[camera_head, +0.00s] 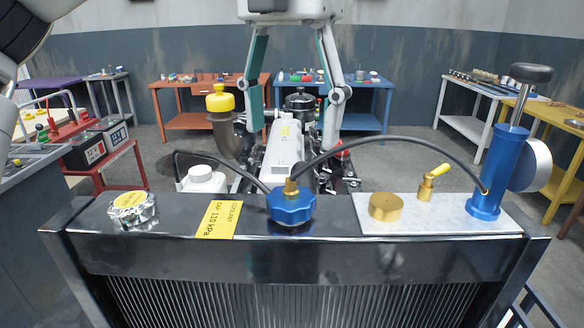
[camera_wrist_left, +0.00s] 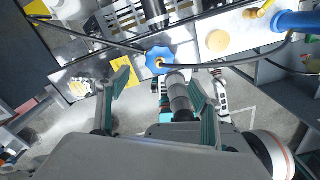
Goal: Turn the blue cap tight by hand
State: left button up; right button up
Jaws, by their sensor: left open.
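The blue cap (camera_head: 291,205) is a lobed knob on top of the black radiator tank (camera_head: 330,252), with a brass fitting and a black hose on it. It also shows in the left wrist view (camera_wrist_left: 160,60), beyond and roughly between the fingertips. My left gripper (camera_head: 292,140) hangs down from the top of the head view, with its fingers spread wide and empty. Its fingers also show in the left wrist view (camera_wrist_left: 163,85). They are apart from the cap. My right gripper cannot be made out in either view.
The hose runs right to a blue hand pump (camera_head: 490,160) with a gauge. A brass disc (camera_head: 386,206) and a brass valve (camera_head: 428,185) stand on the pale plate. A metal cap (camera_head: 132,208) and a yellow label (camera_head: 221,219) are left. The engine (camera_head: 283,150) lies behind.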

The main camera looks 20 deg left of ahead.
aim_at(291, 179)
pick_arm(q)
jog(key=shift+w+f, duration=0.1)
jog(key=shift+f, duration=3.05)
notch_tip(291, 179, down, 3)
jog(key=b, duration=0.2)
jog(key=shift+r+b, duration=0.2)
jog(key=shift+b, duration=0.1)
jog(key=c, duration=1.6)
pick_arm(e)
jog(key=shift+w+a+r+t+y, duration=0.2)
jog(key=shift+w+a+t+y, duration=0.1)
jog(key=shift+w+a, duration=0.5)
